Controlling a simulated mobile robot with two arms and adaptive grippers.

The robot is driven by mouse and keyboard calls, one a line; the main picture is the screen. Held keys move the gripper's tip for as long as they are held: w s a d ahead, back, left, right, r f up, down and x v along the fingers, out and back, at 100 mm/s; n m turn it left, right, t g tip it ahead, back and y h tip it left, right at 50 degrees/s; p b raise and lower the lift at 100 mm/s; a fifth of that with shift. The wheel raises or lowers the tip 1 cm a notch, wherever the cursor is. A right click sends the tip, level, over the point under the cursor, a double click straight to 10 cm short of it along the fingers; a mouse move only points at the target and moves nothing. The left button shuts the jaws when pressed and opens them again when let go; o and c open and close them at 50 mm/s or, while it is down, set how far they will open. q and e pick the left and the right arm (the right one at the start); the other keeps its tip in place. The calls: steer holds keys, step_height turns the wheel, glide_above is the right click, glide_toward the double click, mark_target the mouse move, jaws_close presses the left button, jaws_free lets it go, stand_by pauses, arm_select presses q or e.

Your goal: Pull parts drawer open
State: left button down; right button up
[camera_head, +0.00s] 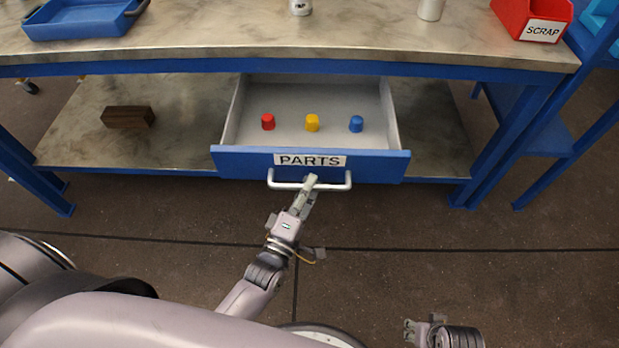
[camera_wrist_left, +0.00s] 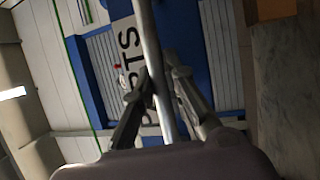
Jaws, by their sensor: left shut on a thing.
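The parts drawer (camera_head: 376,167) under the workbench stands pulled out, its inside showing from above. Its blue front carries a white "PARTS" label (camera_head: 310,160) and a pale bar handle (camera_head: 338,186). My left gripper (camera_head: 310,183) is shut on the handle near its middle. In the left wrist view the handle bar (camera_wrist_left: 147,45) runs between the two fingers of the left gripper (camera_wrist_left: 160,85). My right gripper (camera_head: 412,330) is at the bottom edge of the head view, away from the drawer; its jaw state is unclear.
A red cap (camera_head: 268,121), a yellow cap (camera_head: 312,122) and a blue cap (camera_head: 356,123) stand in the drawer. A dark wooden block (camera_head: 128,117) lies on the lower shelf (camera_head: 80,145). The bench top holds a blue tray (camera_head: 80,27) and a red scrap bin (camera_head: 535,15). The floor in front is clear.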

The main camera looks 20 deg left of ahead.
arm_select(q)
steer(key=c, duration=1.6)
jaws_free()
steer(key=v, duration=1.2)
steer(key=shift+f, duration=0.15)
